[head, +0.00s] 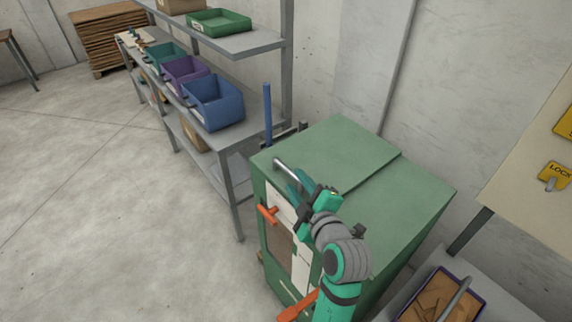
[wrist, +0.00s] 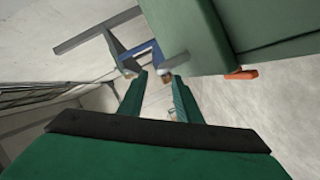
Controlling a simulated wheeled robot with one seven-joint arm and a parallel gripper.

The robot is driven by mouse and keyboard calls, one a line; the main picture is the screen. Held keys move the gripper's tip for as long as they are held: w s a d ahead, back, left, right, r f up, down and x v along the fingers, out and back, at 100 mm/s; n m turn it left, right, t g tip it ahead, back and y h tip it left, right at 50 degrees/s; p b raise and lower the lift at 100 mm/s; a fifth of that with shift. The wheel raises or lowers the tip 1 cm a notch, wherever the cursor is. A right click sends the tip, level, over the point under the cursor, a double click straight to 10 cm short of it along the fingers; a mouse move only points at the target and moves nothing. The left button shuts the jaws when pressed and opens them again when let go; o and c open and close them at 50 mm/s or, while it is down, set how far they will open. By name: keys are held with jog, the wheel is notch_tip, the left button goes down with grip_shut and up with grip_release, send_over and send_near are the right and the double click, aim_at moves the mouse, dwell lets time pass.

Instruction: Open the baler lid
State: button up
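The baler is a green cabinet standing against the wall. Its green lid (head: 335,150) lies flat on top and looks closed. A pale metal bar handle (head: 285,168) is at the lid's front left edge. My gripper (head: 297,183) is at the near end of this handle, above the front edge. In the wrist view my gripper's two fingers (wrist: 147,75) are spread apart, with nothing clearly held between them. The baler's green body (wrist: 195,35) fills the upper right there. An orange latch (head: 268,214) is on the front; an orange part also shows in the wrist view (wrist: 240,74).
A grey shelf rack (head: 240,180) with a blue bin (head: 213,103) and other bins stands left of the baler. A blue post (head: 267,115) rises behind it. A crate (head: 440,297) is at the lower right. The floor at left is clear.

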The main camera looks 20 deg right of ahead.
aim_at(288, 172)
jog(key=x, duration=0.7)
jog(key=shift+w+a, duration=0.1)
jog(key=shift+a, duration=0.15)
jog(key=shift+w+d+f, duration=0.1)
jog(key=shift+w+f, duration=0.05)
jog(key=shift+w, duration=0.3)
jog(key=shift+w, duration=0.15)
grip_shut()
jog(key=shift+d, duration=0.25)
